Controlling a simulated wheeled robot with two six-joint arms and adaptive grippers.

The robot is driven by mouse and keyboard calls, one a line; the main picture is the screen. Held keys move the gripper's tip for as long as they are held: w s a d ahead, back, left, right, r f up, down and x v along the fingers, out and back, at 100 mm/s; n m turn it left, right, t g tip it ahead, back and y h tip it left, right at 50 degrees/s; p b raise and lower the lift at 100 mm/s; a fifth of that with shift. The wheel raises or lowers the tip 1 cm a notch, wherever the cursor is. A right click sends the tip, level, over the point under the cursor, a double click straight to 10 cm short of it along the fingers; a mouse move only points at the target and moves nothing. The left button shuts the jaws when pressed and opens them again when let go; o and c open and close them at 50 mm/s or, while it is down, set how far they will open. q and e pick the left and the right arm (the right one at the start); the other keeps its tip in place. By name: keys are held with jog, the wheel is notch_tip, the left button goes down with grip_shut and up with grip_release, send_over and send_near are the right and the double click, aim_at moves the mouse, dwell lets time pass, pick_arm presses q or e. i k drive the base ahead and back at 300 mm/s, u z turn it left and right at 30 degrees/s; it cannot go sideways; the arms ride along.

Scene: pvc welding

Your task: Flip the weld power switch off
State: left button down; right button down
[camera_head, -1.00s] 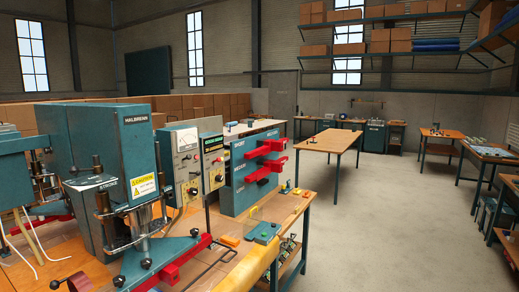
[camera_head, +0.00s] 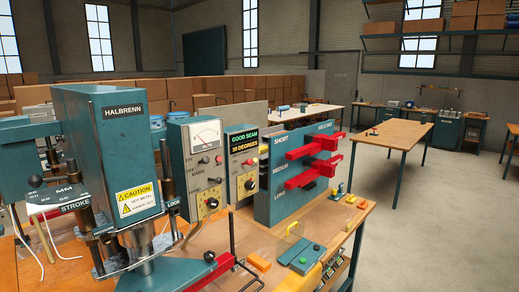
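The teal HALBRENN press (camera_head: 125,150) with a yellow caution label stands at the left of the bench. Beside it is a grey control panel (camera_head: 194,170) with a dial meter, small knobs or switches and a yellow-ringed dial. A second panel (camera_head: 242,165) has a lit display (camera_head: 243,142) reading "GOOD SEAM" and "30 DEGREES". The weld power switch is too small to single out among the controls, and its position cannot be told. Neither of my grippers is in view.
A teal button box (camera_head: 300,256) lies on the wooden bench (camera_head: 345,215) in front. Open floor (camera_head: 425,235) lies to the right, with another table (camera_head: 395,135) beyond.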

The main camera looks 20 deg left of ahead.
aim_at(249, 161)
jog(key=u, duration=0.75)
jog(key=i, duration=0.9)
jog(key=u, duration=0.95)
